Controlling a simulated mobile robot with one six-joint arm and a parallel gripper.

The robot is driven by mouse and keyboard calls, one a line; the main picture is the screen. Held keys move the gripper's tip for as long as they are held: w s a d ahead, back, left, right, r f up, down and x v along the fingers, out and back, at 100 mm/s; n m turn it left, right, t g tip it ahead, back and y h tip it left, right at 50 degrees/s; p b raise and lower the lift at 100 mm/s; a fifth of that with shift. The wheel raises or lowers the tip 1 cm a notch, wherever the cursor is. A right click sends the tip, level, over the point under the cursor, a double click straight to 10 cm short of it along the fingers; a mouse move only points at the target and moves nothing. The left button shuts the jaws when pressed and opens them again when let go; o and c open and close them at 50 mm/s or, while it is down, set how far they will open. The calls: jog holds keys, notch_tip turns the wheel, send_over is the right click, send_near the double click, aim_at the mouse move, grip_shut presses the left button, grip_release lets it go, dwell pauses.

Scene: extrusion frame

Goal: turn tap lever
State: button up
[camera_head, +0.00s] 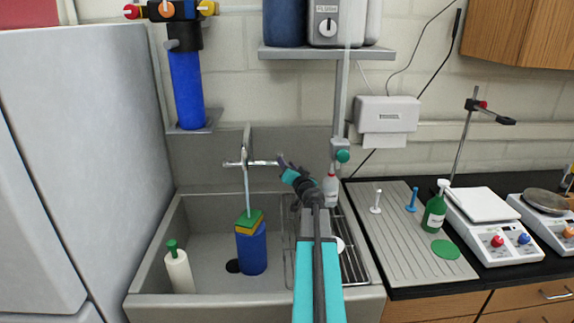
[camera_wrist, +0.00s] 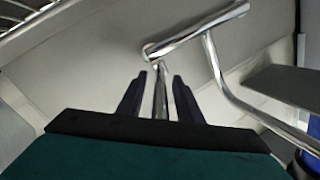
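The chrome tap (camera_head: 246,163) stands at the back of the sink, with a crossbar and a long spout pointing down. Its right lever (camera_head: 266,163) points toward my gripper (camera_head: 281,161). In the wrist view, the lever (camera_wrist: 161,92) runs between the two dark fingers of my gripper (camera_wrist: 160,78). The fingers are open, with a visible gap on each side of the lever. The tap body and spout (camera_wrist: 214,62) lie beyond the fingertips in the wrist view. My gripper covers the lever's outer end in the head view.
The sink (camera_head: 205,215) holds a blue container (camera_head: 251,252) with sponges (camera_head: 249,221) and a white bottle (camera_head: 179,270). A red-capped bottle (camera_head: 331,188) stands right of my gripper. A blue filter (camera_head: 187,88) and a shelf (camera_head: 327,54) are above. A drainboard (camera_head: 405,235) lies at right.

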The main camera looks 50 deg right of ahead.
jog(key=shift+c, duration=0.4)
grip_shut()
